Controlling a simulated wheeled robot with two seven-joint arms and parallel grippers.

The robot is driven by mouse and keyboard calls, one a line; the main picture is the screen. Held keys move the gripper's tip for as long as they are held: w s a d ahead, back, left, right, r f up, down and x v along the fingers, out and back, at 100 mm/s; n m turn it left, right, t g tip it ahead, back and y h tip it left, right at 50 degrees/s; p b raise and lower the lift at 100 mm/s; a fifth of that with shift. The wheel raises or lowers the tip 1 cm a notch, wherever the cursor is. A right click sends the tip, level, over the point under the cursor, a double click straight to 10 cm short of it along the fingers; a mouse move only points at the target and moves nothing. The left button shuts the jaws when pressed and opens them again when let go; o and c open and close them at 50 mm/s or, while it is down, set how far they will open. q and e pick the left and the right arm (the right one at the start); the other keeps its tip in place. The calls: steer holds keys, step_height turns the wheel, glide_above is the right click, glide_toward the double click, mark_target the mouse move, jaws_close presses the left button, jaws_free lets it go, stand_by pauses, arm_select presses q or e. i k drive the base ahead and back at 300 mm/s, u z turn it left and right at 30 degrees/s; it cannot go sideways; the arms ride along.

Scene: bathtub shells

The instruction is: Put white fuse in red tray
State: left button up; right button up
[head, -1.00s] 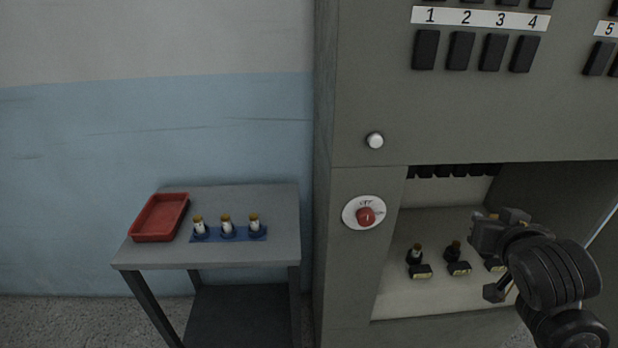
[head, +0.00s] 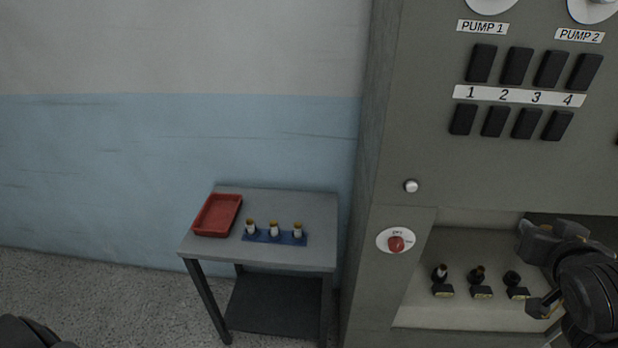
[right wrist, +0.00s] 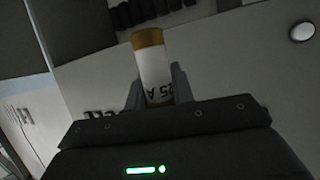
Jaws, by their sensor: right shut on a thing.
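My right gripper (head: 528,240) is at the right of the head view, in front of the open lower bay of the cabinet. In the right wrist view the gripper (right wrist: 156,85) is shut on a white fuse (right wrist: 153,66) with a golden-brown cap and a dark "25 A" marking. The held fuse is not clear in the head view. The red tray (head: 218,216) lies empty on the small grey table, far to the left of my right gripper. My left gripper is not in view; only a dark part shows at the lower left corner.
A blue rack (head: 274,237) with three white fuses stands right of the tray on the grey table (head: 318,207). The cabinet (head: 392,150) stands right of the table. Its bay holds black fuse sockets (head: 477,276); a red knob (head: 396,244) is beside the bay.

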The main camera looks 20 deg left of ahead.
mark_target(219, 216)
steer(key=k, duration=0.35)
steer(key=u, duration=2.5)
steer(key=i, duration=3.05)
steer(key=z, duration=2.6)
